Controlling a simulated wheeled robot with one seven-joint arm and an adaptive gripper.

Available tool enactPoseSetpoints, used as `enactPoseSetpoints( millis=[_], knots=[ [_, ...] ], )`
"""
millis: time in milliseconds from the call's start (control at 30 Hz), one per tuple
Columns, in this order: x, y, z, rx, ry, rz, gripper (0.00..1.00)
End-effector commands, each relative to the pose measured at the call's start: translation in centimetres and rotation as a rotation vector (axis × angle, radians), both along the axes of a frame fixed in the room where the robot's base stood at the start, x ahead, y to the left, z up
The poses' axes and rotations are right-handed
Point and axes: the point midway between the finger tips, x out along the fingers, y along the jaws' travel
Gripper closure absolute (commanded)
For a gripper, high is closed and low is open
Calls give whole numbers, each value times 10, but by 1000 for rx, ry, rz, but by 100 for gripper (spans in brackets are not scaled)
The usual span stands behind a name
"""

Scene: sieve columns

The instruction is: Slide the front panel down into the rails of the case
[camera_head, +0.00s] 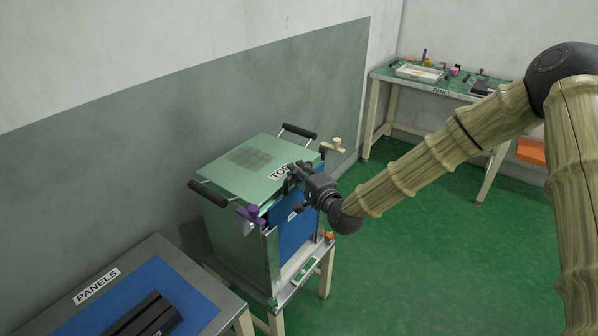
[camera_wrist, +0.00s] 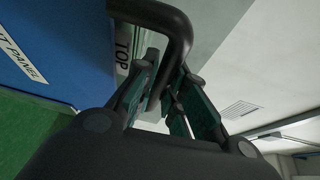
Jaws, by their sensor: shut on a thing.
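The pale green case (camera_head: 243,165), marked TOP, stands on a small table in the head view. The blue front panel (camera_head: 292,226) is upright at its front face, with a pale gap below its lower edge. Whether its edges are inside the rails cannot be told. My gripper (camera_head: 296,181) is at the panel's upper edge, by the front of the case top. In the wrist view, the blue panel (camera_wrist: 50,50) with its white label is at left, and my gripper's fingers (camera_wrist: 168,92) are shut on a black handle (camera_wrist: 182,28). My gripper hides part of the panel's top.
A purple clamp (camera_head: 251,214) sits at the case's near front corner and a cream one (camera_head: 333,147) at the far corner. Black handles (camera_head: 208,195) stick out from the case sides. A PANELS table (camera_head: 98,284) stands at lower left. Green floor is clear at right.

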Motion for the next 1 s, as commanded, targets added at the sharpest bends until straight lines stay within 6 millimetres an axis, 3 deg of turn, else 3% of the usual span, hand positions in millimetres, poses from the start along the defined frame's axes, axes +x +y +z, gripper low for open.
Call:
enactPoseSetpoints(
  millis=[633,1000],
  knots=[
    [0,0,-11,1,-2,0,100],
    [0,0,-3,0,-2,0,100]
  ],
)
